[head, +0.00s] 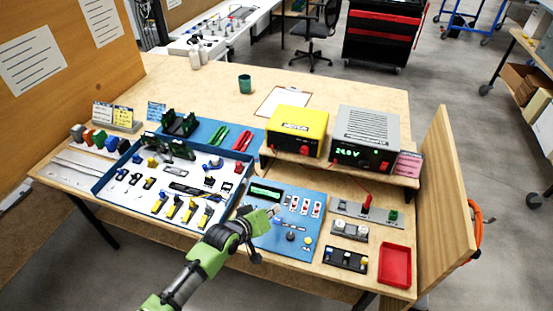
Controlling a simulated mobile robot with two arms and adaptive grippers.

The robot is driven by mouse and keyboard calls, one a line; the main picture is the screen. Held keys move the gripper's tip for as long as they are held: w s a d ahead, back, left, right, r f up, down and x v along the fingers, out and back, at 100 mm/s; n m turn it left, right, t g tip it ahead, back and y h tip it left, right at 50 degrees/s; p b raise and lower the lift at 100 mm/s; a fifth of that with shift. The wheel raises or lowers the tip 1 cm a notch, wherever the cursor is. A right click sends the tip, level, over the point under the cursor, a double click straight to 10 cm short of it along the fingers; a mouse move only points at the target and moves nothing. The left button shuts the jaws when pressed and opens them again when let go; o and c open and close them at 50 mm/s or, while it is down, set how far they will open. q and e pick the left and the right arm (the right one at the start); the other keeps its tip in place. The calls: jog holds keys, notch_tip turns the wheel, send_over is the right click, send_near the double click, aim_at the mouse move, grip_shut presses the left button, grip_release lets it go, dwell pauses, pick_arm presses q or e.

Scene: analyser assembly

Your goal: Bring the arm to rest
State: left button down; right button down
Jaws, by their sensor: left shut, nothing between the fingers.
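My left arm comes in from the lower left, in green and dark grey. My left gripper (273,210) is shut and empty, over the left part of the blue analyser panel (272,243). The panel carries a dark display with green light (265,191), several red and white switches and some knobs. The gripper hides part of the panel's middle, and I cannot tell whether it touches the panel. My right gripper is not in view.
A blue-rimmed tray (103,188) of parts lies left of the panel. A yellow unit (298,131) and a grey power supply (365,137) stand on a shelf behind. A red tray (394,264) is at the right. The back of the table, around a green cup (244,84), is mostly clear.

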pick_arm(q)
jog(key=s+a+r+m+g+y, duration=0.1)
jog(key=s+a+r+g+y, duration=0.1)
jog(key=s+a, duration=0.7)
jog(key=s+a+r+m+g+y, duration=0.15)
jog(key=s+a, duration=0.25)
jog(key=s, duration=0.9)
jog(key=s+a+r+m+g+y, duration=0.1)
jog(key=s+a+g+y, duration=0.15)
jog(key=s+a, duration=0.65)
jog(key=s+d+f+g+b, duration=0.1)
jog(key=s+f+b, duration=0.1)
jog(key=f, duration=1.2)
jog(key=s+d+f+b, duration=0.1)
jog(key=f+b, duration=0.1)
jog(key=f, duration=1.3)
jog(key=s+a+f+b, duration=0.1)
jog(key=s+f, duration=0.8)
jog(key=f, duration=0.1)
jog(key=s+a+f+g+b, duration=0.1)
jog(key=s+f+b, duration=0.1)
jog(key=s+f, duration=0.7)
jog(key=shift+a+f, duration=0.4)
jog(key=shift+f, duration=0.75)
